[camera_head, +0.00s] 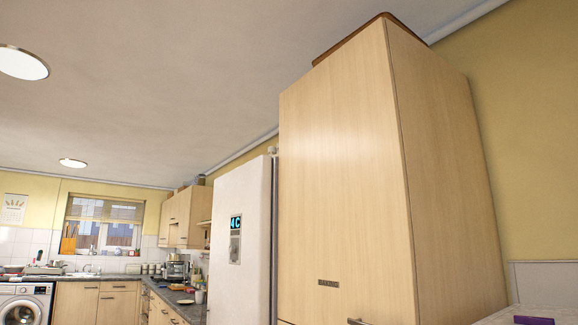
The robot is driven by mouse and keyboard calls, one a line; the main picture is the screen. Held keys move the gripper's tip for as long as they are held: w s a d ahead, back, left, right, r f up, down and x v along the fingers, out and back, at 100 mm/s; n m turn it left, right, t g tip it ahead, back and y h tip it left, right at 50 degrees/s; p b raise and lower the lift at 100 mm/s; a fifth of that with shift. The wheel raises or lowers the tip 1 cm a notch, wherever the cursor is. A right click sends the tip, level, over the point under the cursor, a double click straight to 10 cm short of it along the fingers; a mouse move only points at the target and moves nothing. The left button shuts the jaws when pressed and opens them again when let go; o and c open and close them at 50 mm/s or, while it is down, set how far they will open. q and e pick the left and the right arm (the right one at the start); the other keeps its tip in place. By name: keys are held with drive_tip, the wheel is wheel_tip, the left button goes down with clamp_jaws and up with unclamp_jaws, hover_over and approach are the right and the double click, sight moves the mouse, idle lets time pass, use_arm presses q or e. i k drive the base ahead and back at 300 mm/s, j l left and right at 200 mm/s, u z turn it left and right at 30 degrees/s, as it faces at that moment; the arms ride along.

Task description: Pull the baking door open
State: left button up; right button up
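The baking door (340,170) is a tall light-wood cupboard front at the right of the head view. It carries a small dark label reading "BAKING" (328,283) near its lower part. The door looks shut. A metal handle (357,321) shows at the bottom edge of the view, mostly cut off. Neither of my grippers is in view, so where they are relative to the door cannot be seen.
A white fridge (240,230) with a "4C" display stands left of the cupboard. A counter (180,297) with a kettle and other items, a window and a washing machine (24,305) are further left. A pale surface with a purple item (534,320) is at lower right.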

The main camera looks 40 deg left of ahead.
sight(346, 251)
drive_tip(key=u, duration=1.2)
